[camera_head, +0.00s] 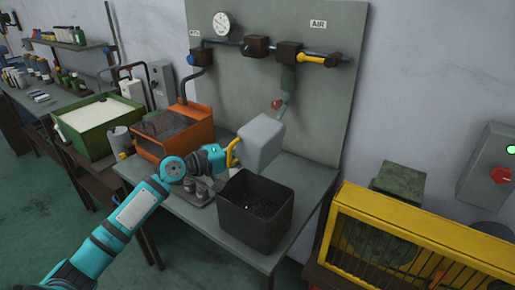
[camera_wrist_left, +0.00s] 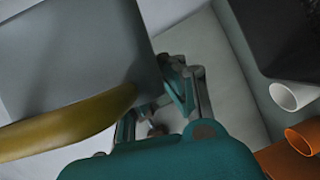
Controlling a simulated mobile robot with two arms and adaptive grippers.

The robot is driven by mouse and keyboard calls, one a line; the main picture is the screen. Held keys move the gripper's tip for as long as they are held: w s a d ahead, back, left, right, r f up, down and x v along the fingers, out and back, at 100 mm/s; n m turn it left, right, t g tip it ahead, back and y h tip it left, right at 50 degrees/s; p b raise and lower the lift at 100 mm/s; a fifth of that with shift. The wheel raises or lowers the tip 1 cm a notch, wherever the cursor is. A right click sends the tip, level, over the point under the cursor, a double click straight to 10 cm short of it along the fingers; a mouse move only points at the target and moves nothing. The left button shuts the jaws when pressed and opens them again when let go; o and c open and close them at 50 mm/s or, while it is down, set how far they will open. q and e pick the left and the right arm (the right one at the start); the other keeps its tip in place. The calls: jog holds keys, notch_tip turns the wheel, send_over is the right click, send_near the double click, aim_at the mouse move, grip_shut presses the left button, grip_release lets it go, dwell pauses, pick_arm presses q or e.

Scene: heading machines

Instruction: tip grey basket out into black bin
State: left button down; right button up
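The grey basket (camera_head: 263,143) is in the air above the back of the black bin (camera_head: 252,230), tilted, with its opening out of sight. Its yellow handle (camera_head: 233,153) faces left, toward my left gripper (camera_head: 219,156). My left gripper appears shut on this handle; the handle (camera_wrist_left: 70,125) and basket side (camera_wrist_left: 75,55) also fill the left of the wrist view. The black bin stands upright on the grey bench, with dark material inside. Part of the bin (camera_wrist_left: 280,35) shows at the wrist view's upper right. My right gripper is not in view.
An orange tray (camera_head: 190,140) stands left of the bin, with small cylinders (camera_head: 197,190) on the bench between. A grey panel (camera_head: 325,100) with air fittings rises behind. A yellow guarded machine (camera_head: 420,235) is at right, a green box (camera_head: 90,125) at left.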

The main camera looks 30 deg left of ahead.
pick_arm(q)
notch_tip(320, 180, up, 8)
jog(key=a+m+g+y+p, duration=0.1)
jog(key=a+m+y+p, duration=0.1)
jog(key=m+y+p, duration=0.4)
jog(key=s+m+p, duration=0.1)
jog(key=m+p, duration=0.4)
jog(key=p, duration=0.1)
jog(key=shift+a+f+g+y, duration=0.2)
jog(key=shift+a+g+y, duration=0.1)
jog(key=shift+y, duration=0.1)
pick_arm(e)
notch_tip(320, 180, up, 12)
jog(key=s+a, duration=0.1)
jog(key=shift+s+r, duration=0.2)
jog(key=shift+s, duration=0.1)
